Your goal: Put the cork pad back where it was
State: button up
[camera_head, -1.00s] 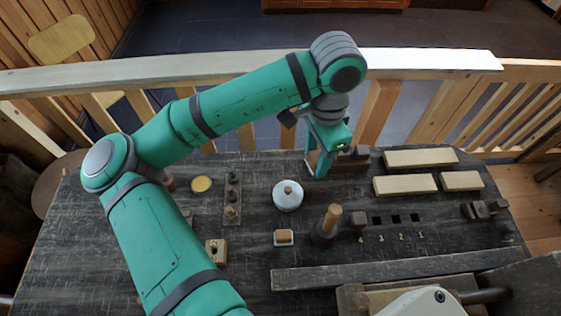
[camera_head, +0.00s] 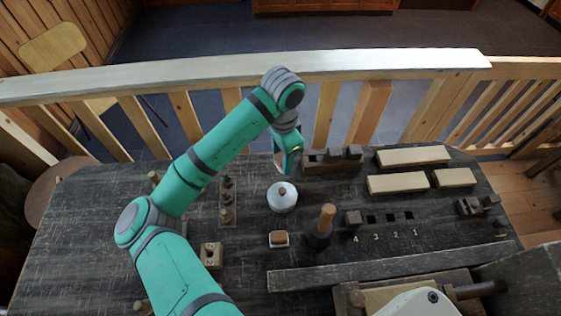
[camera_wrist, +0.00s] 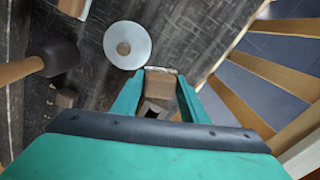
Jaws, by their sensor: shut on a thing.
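My gripper (camera_head: 281,168) hangs over the back of the dark table, behind the round white lidded dish (camera_head: 283,203) and left of the slotted dark rack (camera_head: 331,169).
Pale planks (camera_head: 412,156) lie at the back right. A peg board (camera_head: 227,198) stands left. The wooden railing (camera_head: 240,70) runs close behind the table.

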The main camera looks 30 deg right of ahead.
aim_at(280, 157)
jog(key=w+f, duration=0.1)
jog(key=w+d+f, duration=0.1)
jog(key=f, duration=0.1)
jog(key=w+f, duration=0.1)
jog(key=f, duration=0.1)
jog(key=shift+w+d, duration=0.25)
jog(key=shift+w, duration=0.1)
jog(key=shift+f, duration=1.45)
jog(key=shift+f, duration=0.1)
jog(key=o, duration=1.2)
notch_tip(280, 157, up, 12)
jog(key=shift+r, duration=0.15)
